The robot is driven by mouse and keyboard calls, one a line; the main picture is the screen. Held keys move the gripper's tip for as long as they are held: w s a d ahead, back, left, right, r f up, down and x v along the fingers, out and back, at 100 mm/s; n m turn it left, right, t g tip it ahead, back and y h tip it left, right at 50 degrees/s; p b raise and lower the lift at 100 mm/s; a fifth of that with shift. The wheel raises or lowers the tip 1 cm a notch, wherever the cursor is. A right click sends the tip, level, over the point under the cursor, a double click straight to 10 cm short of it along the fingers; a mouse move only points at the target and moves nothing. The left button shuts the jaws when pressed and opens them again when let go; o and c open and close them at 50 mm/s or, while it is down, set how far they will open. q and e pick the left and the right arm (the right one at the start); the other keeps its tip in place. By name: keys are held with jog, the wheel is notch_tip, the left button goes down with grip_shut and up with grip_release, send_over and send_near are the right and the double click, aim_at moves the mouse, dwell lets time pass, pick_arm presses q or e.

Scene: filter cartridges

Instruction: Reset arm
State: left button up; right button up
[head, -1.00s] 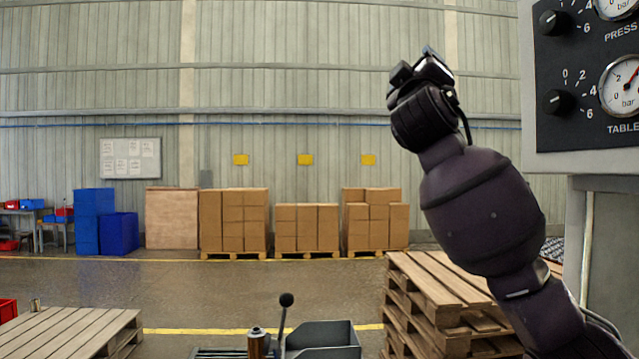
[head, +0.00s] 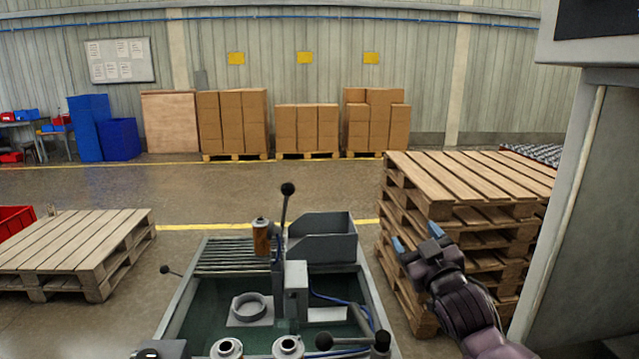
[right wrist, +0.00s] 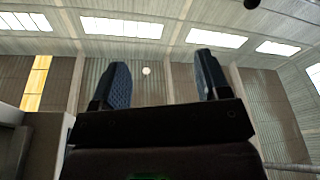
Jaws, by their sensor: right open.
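My right gripper (head: 416,243) is at the lower right of the head view, in front of the stacked pallets. Its two blue fingertips stand apart, and nothing shows between them. In the right wrist view the open fingers (right wrist: 160,85) point toward the hall's wall and roof, with empty air between them. My left gripper is in neither view. An orange-brown cartridge (head: 261,238) stands upright on the slatted rack of the machine table. A grey ring-shaped seat (head: 250,308) sits on the table's green bed.
A grey open bin (head: 326,240) and a black-knobbed lever (head: 286,215) are on the machine table. A pallet stack (head: 455,185) stands right, beside a grey cabinet post (head: 572,215). A low pallet (head: 75,245) lies left.

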jog(key=s+d+f+m+g+h, duration=0.1)
jog(key=s+d+f+m+g, duration=0.1)
jog(key=s+f, duration=0.5)
jog(key=s+d+f+m+g+h, duration=0.1)
jog(key=s+f, duration=0.6)
jog(key=f, duration=0.8)
jog(key=shift+s+d+f+m+g+h, duration=0.25)
jog(key=shift+d+m+g, duration=0.2)
jog(key=shift+d, duration=0.65)
jog(key=s+d+f+g, duration=0.1)
jog(key=s+f, duration=0.3)
jog(key=s, duration=0.2)
jog(key=s+d+f+m+g+h, duration=0.1)
jog(key=s+f+g, duration=0.1)
jog(key=s+f, duration=0.3)
jog(key=s+d+f+m+g+h, duration=0.1)
jog(key=s+f, duration=0.4)
jog(key=s, duration=0.2)
jog(key=shift+s+d, duration=0.3)
jog(key=shift+d, duration=0.1)
